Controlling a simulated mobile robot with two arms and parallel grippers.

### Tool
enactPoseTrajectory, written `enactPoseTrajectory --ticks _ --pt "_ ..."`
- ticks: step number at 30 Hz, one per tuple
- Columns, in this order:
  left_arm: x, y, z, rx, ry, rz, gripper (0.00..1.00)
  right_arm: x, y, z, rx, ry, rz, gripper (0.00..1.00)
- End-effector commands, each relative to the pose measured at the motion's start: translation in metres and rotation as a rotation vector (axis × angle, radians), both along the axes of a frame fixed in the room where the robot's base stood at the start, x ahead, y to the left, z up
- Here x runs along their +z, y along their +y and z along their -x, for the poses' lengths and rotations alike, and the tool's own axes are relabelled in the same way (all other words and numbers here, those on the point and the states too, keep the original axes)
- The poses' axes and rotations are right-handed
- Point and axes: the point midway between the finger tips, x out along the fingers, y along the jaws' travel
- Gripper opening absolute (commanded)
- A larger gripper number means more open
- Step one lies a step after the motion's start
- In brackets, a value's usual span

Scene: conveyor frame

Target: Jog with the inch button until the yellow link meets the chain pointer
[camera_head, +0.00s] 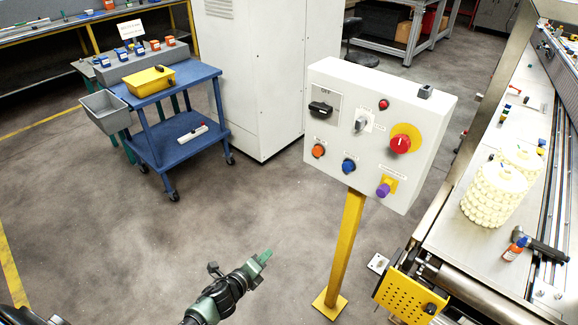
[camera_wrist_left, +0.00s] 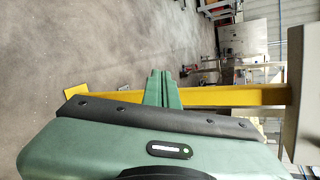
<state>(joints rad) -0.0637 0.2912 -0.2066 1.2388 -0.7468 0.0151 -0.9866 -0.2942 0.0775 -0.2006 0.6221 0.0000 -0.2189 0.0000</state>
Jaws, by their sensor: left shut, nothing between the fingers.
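The white control box (camera_head: 372,130) stands on a yellow post (camera_head: 345,250). Its face carries an orange button (camera_head: 318,151), a blue button (camera_head: 348,166), a purple button (camera_head: 384,189) on a yellow plate, a red knob (camera_head: 400,143) on a yellow disc, a grey selector and a black switch. The labels are too small to read, so I cannot tell which is the inch button. My left gripper (camera_head: 262,256) is shut and empty, below and left of the box, apart from it. Its closed fingers (camera_wrist_left: 160,88) also show in the left wrist view, with the post behind. I cannot make out the yellow link or pointer.
The conveyor frame (camera_head: 450,240) runs along the right, with pale coiled stacks (camera_head: 497,190), a small orange bottle (camera_head: 515,248) and a yellow perforated guard (camera_head: 408,298). A blue cart (camera_head: 160,90) stands at the left. The floor between is clear.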

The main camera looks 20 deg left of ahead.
Motion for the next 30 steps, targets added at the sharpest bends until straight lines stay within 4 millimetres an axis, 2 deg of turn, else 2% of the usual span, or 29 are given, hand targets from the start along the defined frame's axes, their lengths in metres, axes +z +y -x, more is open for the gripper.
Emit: enactPoseTrajectory --ticks 1,3,6,9,12,15,17,23,30 --pt "0.047 -0.004 -0.021 -0.075 -0.087 -0.108 0.0 0.012 -0.002 0.002 -0.002 0.003 0.003 0.23" --pt "0.099 -0.011 -0.043 -0.176 -0.202 -0.277 0.0 0.019 -0.002 0.004 -0.003 0.006 0.003 0.23" --pt "0.167 -0.022 -0.065 -0.289 -0.357 -0.511 0.0 0.028 -0.002 0.007 -0.003 0.01 0.003 0.23" --pt "0.222 -0.033 -0.077 -0.368 -0.481 -0.713 0.0 0.035 -0.003 0.009 -0.003 0.013 0.004 0.23" --pt "0.259 -0.041 -0.082 -0.413 -0.569 -0.862 0.0 0.039 -0.005 0.011 -0.003 0.016 0.006 0.23" --pt "0.279 -0.046 -0.085 -0.438 -0.619 -0.952 0.0 0.041 -0.008 0.011 -0.002 0.016 0.01 0.23" --pt "0.284 -0.048 -0.086 -0.444 -0.633 -0.978 0.0 0.041 -0.009 0.011 -0.001 0.017 0.011 0.23" --pt "0.285 -0.054 -0.103 -0.444 -0.638 -0.986 0.0 0.041 -0.008 0.01 0.001 0.014 0.01 0.23" --pt "0.285 -0.065 -0.134 -0.444 -0.638 -0.986 0.0 0.038 -0.003 0.008 0.002 0.011 0.005 0.23"
